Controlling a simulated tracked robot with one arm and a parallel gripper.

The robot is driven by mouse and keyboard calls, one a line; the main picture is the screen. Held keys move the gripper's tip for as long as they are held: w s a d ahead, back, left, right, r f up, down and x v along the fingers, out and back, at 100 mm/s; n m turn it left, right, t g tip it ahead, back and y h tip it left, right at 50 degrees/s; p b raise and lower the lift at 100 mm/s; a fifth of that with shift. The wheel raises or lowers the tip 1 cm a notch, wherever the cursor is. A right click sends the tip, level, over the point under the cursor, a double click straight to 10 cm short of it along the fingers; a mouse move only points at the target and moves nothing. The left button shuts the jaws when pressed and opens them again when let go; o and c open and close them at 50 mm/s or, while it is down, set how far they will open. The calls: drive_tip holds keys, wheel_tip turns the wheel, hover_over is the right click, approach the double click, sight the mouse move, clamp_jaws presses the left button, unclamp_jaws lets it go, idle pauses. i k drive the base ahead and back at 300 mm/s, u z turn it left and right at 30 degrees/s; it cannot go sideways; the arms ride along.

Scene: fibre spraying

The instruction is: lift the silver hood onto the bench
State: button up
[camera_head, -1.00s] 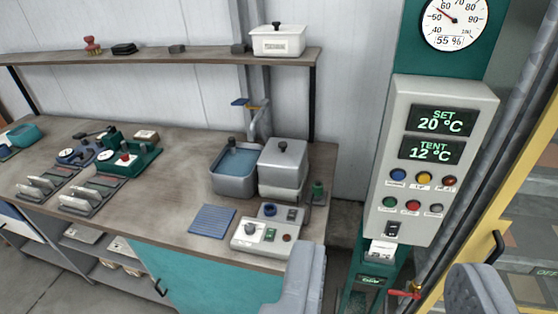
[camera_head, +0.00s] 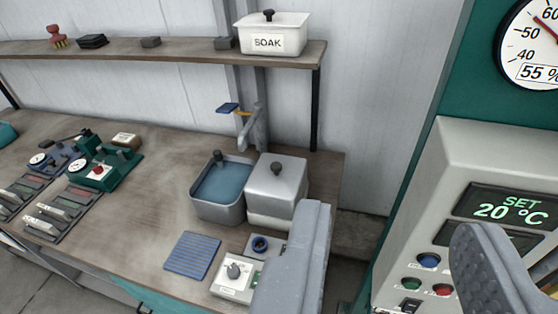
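The silver hood (camera_head: 274,185) is a boxy metal cover with a dark round knob on top. It sits upright on a pale base at the right end of the wooden bench (camera_head: 150,225), beside an open basin. My gripper (camera_head: 385,225) is open and empty, its two grey fingers wide apart in the lower right. The left finger overlaps the view of the control box in front of the hood. The gripper appears nearer the camera than the hood and apart from it.
A square basin of blue water (camera_head: 220,190) stands left of the hood, with a tap (camera_head: 252,130) behind. A blue ribbed mat (camera_head: 192,255) and a control box (camera_head: 235,275) lie in front. A shelf (camera_head: 150,52) holds a white SOAK box (camera_head: 272,35). A control panel (camera_head: 470,160) stands right.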

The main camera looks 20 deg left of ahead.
sight(277, 185)
drive_tip(key=i, duration=0.9)
drive_tip(key=z, duration=0.05)
